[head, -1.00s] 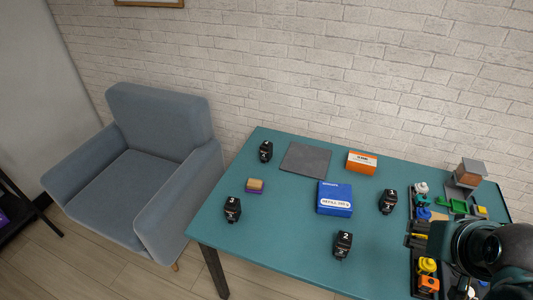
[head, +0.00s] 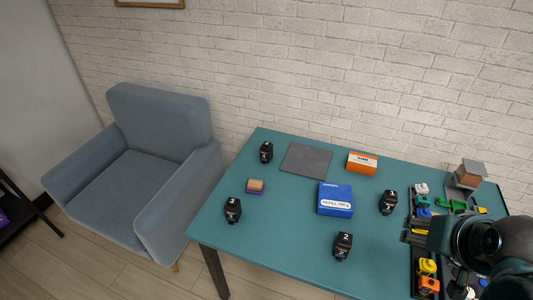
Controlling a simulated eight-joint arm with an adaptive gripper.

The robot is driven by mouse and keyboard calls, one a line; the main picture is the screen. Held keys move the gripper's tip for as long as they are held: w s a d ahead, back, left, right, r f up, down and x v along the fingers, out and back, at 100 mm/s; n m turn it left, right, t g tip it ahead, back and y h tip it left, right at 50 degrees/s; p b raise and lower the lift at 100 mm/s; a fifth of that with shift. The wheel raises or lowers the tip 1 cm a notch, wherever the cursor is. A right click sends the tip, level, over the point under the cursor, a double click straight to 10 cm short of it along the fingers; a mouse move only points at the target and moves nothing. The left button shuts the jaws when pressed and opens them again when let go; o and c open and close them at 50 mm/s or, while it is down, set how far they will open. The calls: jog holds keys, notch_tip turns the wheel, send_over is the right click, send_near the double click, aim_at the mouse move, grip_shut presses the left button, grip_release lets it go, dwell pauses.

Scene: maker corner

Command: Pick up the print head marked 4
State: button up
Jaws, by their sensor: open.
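Several black print heads stand apart on the teal table (head: 300,232). The one at the back left (head: 266,152) has a small white mark that is hard to read; it may be the 4. One marked 3 (head: 233,210) is at the left front. One marked 2 (head: 343,246) is near the front middle. One that looks marked 1 (head: 388,202) is right of the blue box. Dark links of my arm fill the lower right corner, far from the back-left print head.
A dark tray of colourful parts (head: 413,283) is at the right. A grey armchair (head: 150,170) stands left.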

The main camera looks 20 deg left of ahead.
jog(key=w+a+r+m+g+p, duration=0.15)
jog(key=w+a+r+m, duration=0.25)
jog(key=w+a, duration=0.5)
jog(key=w+a+r+m+g+p, duration=0.1)
jog(key=w+a+r+m+g, duration=0.15)
jog(key=w+a, duration=0.7)
jog(key=m+g+p, duration=0.3)
jog(key=m+p, duration=0.2)
jog(key=m, duration=0.7)
send_over(267, 145)
jog(key=f, duration=2.3)
jog(key=shift+s+d, duration=0.1)
jog(key=shift+d, duration=0.25)
jog(key=shift+a+f, duration=0.35)
jog(key=shift+f, duration=0.1)
